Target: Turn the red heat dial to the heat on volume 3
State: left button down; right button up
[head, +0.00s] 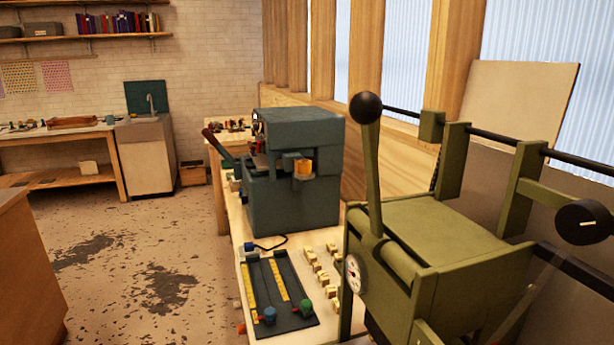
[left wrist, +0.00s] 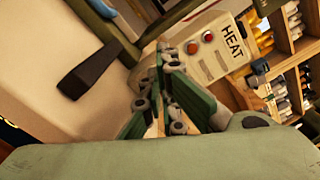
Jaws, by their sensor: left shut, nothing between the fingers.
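A cream panel marked HEAT (left wrist: 233,42) shows at the upper right of the left wrist view. It carries a red round part (left wrist: 208,37) and an orange round part (left wrist: 192,47). I cannot tell which of them is the dial, and no volume marks are readable. My left gripper (left wrist: 168,85) is shut and empty, just below and left of this panel in the picture. Whether it touches the panel is unclear. The HEAT panel is not recognisable in the head view. My right gripper is in neither view.
A blue-grey machine (head: 293,135) stands on the bench. An olive-green machine (head: 455,235) with a black-knobbed lever (head: 367,108) is at the right. A dark tray (head: 275,300) and several small blocks lie between. In the left wrist view, a black handle (left wrist: 88,75) is left of my gripper.

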pick_arm(q)
jog(key=shift+d+r, duration=0.1)
jog(key=shift+s+d, duration=0.1)
jog(key=shift+s, duration=0.05)
dwell(0.7)
jog(key=shift+d+r, duration=0.1)
jog(key=shift+r, duration=0.05)
jog(key=shift+r, duration=0.1)
jog(key=shift+s+d+r+p, duration=0.25)
jog(key=shift+s+r+p, duration=0.1)
jog(key=shift+r+p, duration=0.3)
jog(key=shift+s, duration=0.2)
jog(key=shift+p, duration=0.3)
